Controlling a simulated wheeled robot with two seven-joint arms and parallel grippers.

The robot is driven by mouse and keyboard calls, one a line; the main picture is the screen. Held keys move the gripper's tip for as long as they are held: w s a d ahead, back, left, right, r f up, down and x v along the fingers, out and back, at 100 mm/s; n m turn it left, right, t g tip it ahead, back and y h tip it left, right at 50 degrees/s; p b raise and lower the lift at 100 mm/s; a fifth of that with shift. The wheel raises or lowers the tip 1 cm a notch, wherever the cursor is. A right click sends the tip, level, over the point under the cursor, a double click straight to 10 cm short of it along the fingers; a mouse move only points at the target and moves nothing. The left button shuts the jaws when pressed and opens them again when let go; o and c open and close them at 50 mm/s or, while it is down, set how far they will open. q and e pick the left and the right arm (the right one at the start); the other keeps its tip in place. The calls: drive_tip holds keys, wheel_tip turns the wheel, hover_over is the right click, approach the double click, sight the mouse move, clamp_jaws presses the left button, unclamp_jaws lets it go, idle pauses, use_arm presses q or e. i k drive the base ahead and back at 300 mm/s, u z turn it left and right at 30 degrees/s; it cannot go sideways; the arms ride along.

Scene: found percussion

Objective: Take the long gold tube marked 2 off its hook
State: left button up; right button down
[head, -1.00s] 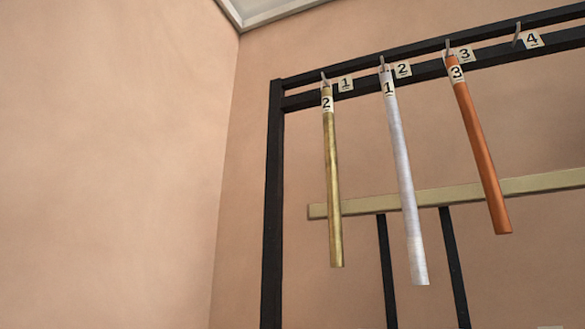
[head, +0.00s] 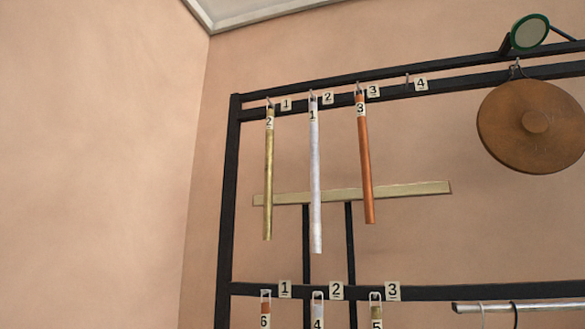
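The long gold tube marked 2 (head: 268,185) hangs upright in the head view from the hook (head: 269,101) beside label 1, at the left end of the rack's upper rail. Its lower end hangs free, in front of the left end of a pale wooden bar. Neither of my grippers is in the head view.
A silver tube marked 1 (head: 316,190) and a copper tube marked 3 (head: 366,170) hang to the right. Hook 4 (head: 407,80) is empty. A brown gong (head: 510,140) hangs further right. The pale bar (head: 415,190) is behind the tubes. Shorter tubes hang below the lower rail (head: 450,292).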

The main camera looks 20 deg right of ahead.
sight(269, 165)
drive_tip(key=z, duration=0.8)
drive_tip(key=i, duration=0.35)
drive_tip(key=z, duration=0.05)
